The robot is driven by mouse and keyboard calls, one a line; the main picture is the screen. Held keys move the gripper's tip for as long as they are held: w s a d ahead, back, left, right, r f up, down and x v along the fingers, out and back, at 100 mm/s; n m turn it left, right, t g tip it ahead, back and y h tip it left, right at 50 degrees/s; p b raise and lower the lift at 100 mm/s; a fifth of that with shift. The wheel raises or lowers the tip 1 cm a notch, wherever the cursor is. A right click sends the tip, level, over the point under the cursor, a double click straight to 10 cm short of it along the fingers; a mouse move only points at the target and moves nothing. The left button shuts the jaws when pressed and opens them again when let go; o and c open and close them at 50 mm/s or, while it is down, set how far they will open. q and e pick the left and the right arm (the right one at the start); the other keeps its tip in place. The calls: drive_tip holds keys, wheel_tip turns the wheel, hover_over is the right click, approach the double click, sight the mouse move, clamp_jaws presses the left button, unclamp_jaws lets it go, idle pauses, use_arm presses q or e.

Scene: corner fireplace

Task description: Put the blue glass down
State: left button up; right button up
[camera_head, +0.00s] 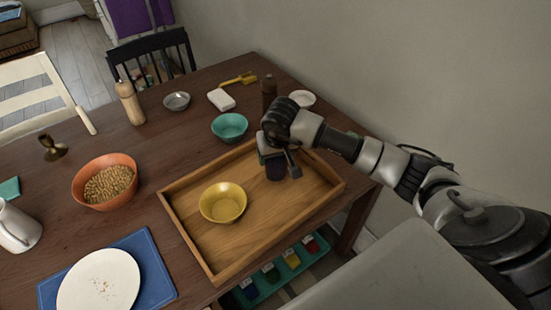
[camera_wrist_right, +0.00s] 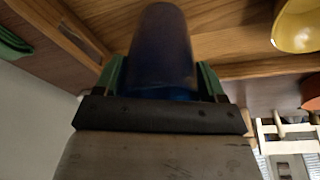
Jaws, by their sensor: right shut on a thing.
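The dark blue glass (camera_head: 275,169) is at the back right part of the wooden tray (camera_head: 218,270) in the head view. My right gripper (camera_head: 278,163) is shut on it, from above and to the right. In the right wrist view the glass (camera_wrist_right: 162,55) stands between the two green fingers of the gripper (camera_wrist_right: 162,78). I cannot tell whether the bottom of the glass touches the tray. My left gripper is not in view.
A yellow bowl (camera_head: 223,203) sits in the tray, left of the glass. A teal bowl (camera_head: 229,127) and a dark brown bottle (camera_head: 269,90) stand behind the tray. An orange bowl (camera_head: 105,182) is to the left. The tray's front right area is bare.

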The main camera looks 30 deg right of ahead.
drive_tip(key=shift+f, duration=1.15)
drive_tip(key=shift+f, duration=0.2)
drive_tip(key=o, duration=1)
drive_tip(key=shift+r, duration=0.15)
drive_tip(key=shift+r, duration=0.25)
drive_tip(key=v, duration=1.1)
drive_tip(key=shift+s+r, duration=0.2)
drive_tip(key=shift+r, duration=0.1)
